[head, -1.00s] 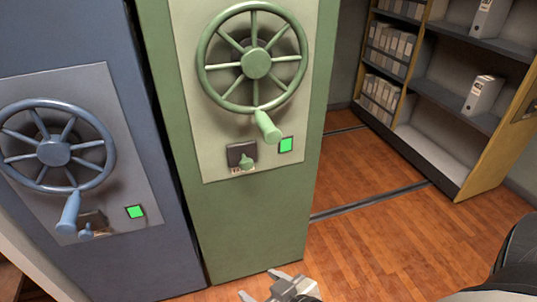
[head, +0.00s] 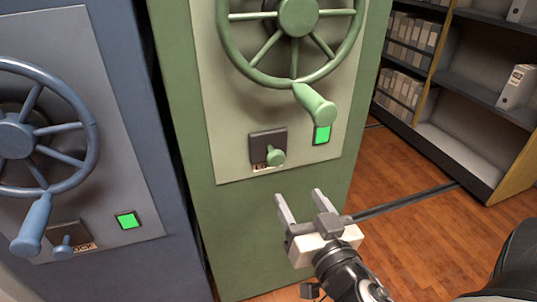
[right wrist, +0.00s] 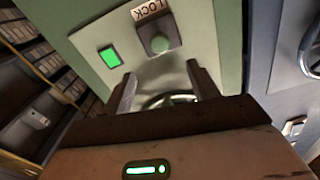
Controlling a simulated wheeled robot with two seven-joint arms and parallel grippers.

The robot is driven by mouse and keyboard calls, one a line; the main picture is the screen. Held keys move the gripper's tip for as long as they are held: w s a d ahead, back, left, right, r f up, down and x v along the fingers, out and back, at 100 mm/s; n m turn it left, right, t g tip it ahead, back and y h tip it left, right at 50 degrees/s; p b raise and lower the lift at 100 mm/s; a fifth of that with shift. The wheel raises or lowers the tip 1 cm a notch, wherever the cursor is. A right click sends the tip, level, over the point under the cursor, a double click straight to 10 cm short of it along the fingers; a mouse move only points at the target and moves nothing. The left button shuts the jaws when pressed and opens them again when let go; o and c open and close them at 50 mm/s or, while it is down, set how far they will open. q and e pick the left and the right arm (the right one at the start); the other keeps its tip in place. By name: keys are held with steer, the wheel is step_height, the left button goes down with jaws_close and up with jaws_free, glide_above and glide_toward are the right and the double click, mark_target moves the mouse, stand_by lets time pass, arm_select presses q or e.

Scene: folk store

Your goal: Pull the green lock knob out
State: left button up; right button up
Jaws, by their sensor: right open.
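The green lock knob (head: 276,156) sticks out from a dark square plate on the pale panel of the green cabinet (head: 240,225), below the big green handwheel (head: 297,78). In the right wrist view the knob (right wrist: 160,44) is a round green cap beside a LOCK label, seen beyond the fingers. My right gripper (head: 300,200) is open and empty, just below and in front of the knob, not touching it. Its two fingers (right wrist: 162,88) point toward the panel. My left gripper is out of view.
The wheel's green crank handle (head: 315,105) hangs above right of the knob, next to a lit green square (head: 321,134). A blue cabinet with its own wheel (head: 15,140) and blue knob (head: 63,247) stands left. Shelves (head: 460,110) stand right; wooden floor lies between.

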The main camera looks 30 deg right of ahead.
steer(key=p, duration=0.3)
glide_toward(278, 160)
steer(key=x, duration=0.2)
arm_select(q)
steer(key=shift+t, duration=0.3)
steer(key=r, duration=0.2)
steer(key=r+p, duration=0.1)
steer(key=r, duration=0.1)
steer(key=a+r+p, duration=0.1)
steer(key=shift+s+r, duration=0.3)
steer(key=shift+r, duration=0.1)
arm_select(e)
steer(key=x, duration=0.9)
steer(key=shift+w, duration=0.3)
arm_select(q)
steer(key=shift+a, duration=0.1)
